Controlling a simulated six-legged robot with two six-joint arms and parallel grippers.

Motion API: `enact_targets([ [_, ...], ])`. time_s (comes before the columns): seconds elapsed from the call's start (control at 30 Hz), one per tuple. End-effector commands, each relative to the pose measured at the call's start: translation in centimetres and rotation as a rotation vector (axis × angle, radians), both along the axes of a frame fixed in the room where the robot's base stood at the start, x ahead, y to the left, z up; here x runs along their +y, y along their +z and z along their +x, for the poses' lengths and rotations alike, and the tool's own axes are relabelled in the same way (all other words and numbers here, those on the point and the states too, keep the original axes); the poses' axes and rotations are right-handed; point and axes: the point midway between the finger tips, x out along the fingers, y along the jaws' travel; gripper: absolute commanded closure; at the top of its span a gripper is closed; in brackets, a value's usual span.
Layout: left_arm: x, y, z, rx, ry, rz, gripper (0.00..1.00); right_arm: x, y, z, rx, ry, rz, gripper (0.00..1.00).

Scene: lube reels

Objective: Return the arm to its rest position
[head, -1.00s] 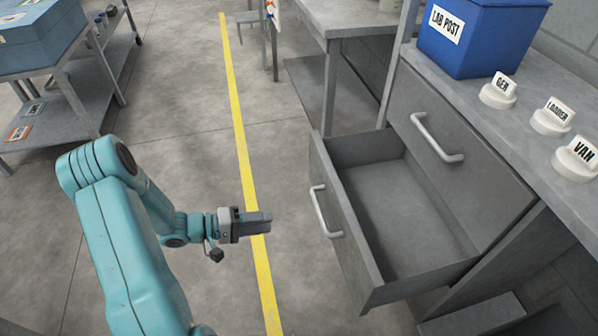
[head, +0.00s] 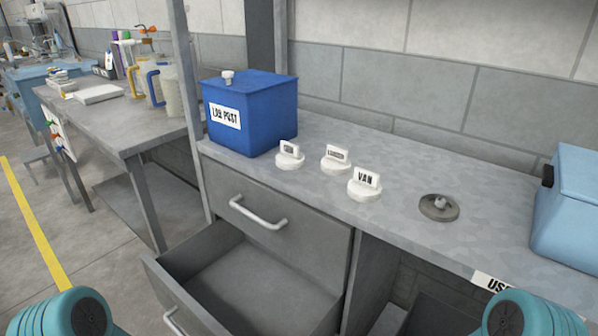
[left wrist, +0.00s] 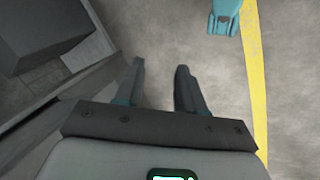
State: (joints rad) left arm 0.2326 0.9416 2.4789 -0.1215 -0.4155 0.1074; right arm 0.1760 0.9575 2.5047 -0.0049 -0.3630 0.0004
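My left gripper (left wrist: 160,70) shows in the left wrist view with its two dark fingers apart and nothing between them. It hangs above the concrete floor, to the right of grey furniture. In the head view only the teal upper parts of my two arms show at the bottom corners; both grippers are out of that picture. My right gripper is in neither current view.
A grey bench (head: 405,215) with an open lower drawer (head: 165,275) stands ahead. On it are a blue LAB POST box (head: 270,105), white labelled knobs including VAN (head: 364,188), a grey disc (head: 439,207) and a light-blue case (head: 575,215).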

Motion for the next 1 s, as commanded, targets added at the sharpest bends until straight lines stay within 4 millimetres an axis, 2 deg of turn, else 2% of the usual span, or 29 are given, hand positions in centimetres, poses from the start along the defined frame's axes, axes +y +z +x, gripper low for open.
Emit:
enact_targets([
  [0.07, -1.5, 0.0, -3.2, 0.088, -0.103, 0.027, 0.61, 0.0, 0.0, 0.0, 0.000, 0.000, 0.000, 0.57],
  [0.1, -1.3, 2.3, -3.0, 0.083, -0.095, 0.028, 0.61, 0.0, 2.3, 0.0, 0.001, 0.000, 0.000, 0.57],
  [0.27, -1.1, 6.8, -2.8, 0.079, -0.088, 0.028, 0.61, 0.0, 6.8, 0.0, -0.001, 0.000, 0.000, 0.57],
  [0.5, -1.1, 14.6, -2.7, 0.077, -0.085, 0.027, 0.61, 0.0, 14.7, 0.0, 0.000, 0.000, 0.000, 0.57],
  [0.6, -1.1, 17.2, -2.7, 0.077, -0.085, 0.027, 0.61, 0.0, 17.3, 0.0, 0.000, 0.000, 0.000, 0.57],
  [0.73, -1.1, 18.6, -2.7, 0.076, -0.084, 0.027, 0.61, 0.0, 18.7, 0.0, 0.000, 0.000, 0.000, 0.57],
  [1.0, -1.1, 18.4, -2.7, 0.075, -0.083, 0.028, 0.61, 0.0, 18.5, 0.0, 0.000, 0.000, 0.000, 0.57],
])
